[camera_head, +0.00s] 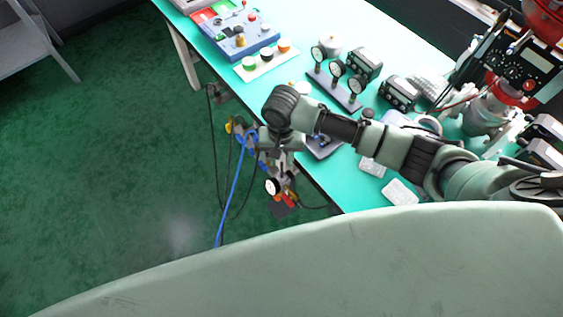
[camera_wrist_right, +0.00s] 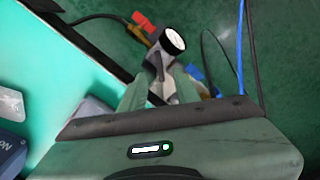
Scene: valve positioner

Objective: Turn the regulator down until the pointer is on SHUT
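My right gripper (camera_head: 282,170) hangs beyond the near edge of the table, beside a small dial with a white face and black rim (camera_head: 272,186). In the right wrist view the dial (camera_wrist_right: 172,41) sits on a grey body (camera_wrist_right: 158,66), just beyond my right gripper's fingers (camera_wrist_right: 160,88). The fingers are spread, with part of the grey body showing between them; contact is not clear. The dial is too small to read its pointer or the word SHUT. I cannot tell for sure which part is the regulator. My left gripper is not in view.
The teal table (camera_head: 330,189) carries a stand with dial gauges (camera_head: 337,84), a blue control box (camera_head: 240,35) and several instruments. A blue hose (camera_head: 232,195) and black cables hang beside the gripper.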

